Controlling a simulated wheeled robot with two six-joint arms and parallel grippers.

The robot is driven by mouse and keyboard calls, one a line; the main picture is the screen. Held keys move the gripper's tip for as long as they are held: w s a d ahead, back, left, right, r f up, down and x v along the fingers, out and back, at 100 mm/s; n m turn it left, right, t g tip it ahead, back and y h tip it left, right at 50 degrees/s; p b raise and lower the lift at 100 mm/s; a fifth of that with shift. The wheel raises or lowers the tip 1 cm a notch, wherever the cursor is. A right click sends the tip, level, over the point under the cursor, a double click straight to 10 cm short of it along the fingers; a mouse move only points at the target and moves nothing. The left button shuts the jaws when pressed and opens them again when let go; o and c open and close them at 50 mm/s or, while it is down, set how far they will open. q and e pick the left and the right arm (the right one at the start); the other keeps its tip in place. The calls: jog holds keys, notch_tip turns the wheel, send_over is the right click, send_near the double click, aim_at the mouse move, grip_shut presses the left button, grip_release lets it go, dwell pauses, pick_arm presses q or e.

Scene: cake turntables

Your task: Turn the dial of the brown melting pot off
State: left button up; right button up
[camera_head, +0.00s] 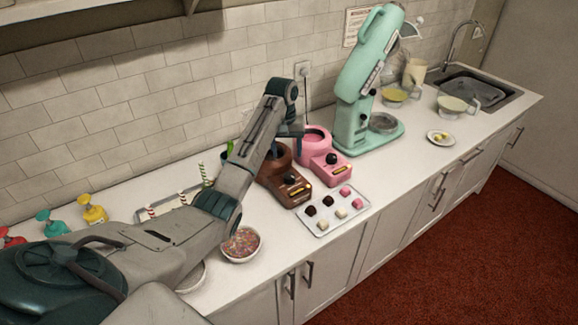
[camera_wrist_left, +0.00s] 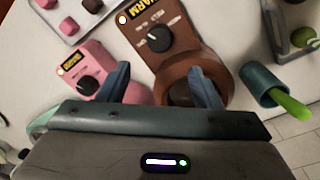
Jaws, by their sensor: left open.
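The brown melting pot (camera_head: 297,196) stands on the counter with its sloped control panel facing the front. Its black dial (camera_wrist_left: 159,40) has a white pointer mark and sits below a yellow WARM label and a lit amber lamp in the left wrist view. My left gripper (camera_wrist_left: 160,84) is open and empty, its two blue fingers apart, over the pots; the dial shows beyond the fingertips, roughly between them and apart from them. In the head view my left arm hides part of the brown pot. My right gripper is not in view.
A pink melting pot (camera_head: 321,160) with a similar dial stands close to the right. A tray of sweets (camera_head: 322,227) lies in front. A sprinkle bowl (camera_head: 241,244), a teal cup (camera_wrist_left: 262,84) and a mint stand mixer (camera_head: 365,85) are nearby.

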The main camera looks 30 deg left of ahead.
aim_at(289, 176)
pick_arm(q)
jog(key=shift+s+d+f+p, duration=0.3)
jog(key=shift+f+p, duration=0.05)
jog(key=shift+f, duration=0.15)
jog(key=shift+s+d+f+p, duration=0.25)
jog(key=shift+s+f+p, duration=0.05)
jog(key=shift+f, duration=0.15)
notch_tip(289, 176, down, 3)
jog(key=shift+d+f+p, duration=0.1)
jog(key=shift+f+p, duration=0.05)
jog(key=shift+p, duration=0.45)
jog(key=f, duration=0.3)
jog(key=shift+w+p, duration=0.35)
jog(key=shift+w, duration=0.05)
jog(key=shift+f, duration=0.45)
jog(key=shift+s, duration=0.1)
jog(key=shift+c, duration=1.4)
jog(key=c, duration=0.7)
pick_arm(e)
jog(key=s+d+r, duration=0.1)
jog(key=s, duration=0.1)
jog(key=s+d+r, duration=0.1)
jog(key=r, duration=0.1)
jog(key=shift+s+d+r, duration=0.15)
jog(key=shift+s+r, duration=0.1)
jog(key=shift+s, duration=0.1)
